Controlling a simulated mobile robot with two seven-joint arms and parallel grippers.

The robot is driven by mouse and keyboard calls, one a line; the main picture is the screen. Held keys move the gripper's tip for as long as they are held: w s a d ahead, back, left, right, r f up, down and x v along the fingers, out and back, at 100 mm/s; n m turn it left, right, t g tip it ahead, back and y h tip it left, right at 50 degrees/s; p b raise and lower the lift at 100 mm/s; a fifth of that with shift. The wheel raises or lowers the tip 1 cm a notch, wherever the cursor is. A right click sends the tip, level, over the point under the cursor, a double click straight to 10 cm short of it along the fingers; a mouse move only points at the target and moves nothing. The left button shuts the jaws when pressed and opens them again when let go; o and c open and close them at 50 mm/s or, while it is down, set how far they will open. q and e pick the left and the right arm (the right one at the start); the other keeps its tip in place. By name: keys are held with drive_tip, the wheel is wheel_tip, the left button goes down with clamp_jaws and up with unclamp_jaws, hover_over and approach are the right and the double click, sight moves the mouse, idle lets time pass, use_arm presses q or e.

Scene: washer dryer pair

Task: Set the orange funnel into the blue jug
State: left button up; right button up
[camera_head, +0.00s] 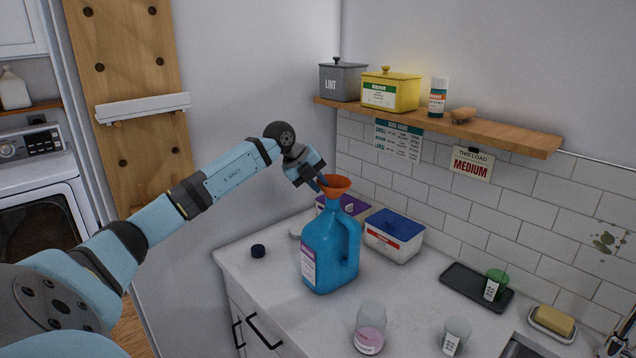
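The orange funnel (337,184) is upright at the mouth of the blue jug (322,250), wide end up. Its spout is hidden, so how deep it sits cannot be seen. The jug stands upright on the counter, with its handle to the right and a pale label on its left side. My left gripper (318,184) is at the left edge of the funnel's rim, with its fingertips close against it. Whether the fingers grip the rim is too small to tell. My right gripper is out of view.
A cup with pink contents (369,328) stands in front. A wooden shelf (520,138) with containers hangs above the counter.

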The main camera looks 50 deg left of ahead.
use_arm(q)
drive_tip(key=o, duration=0.3)
drive_tip(key=b+v, duration=0.3)
drive_tip(key=v, duration=1)
drive_tip(key=shift+s+r, duration=0.3)
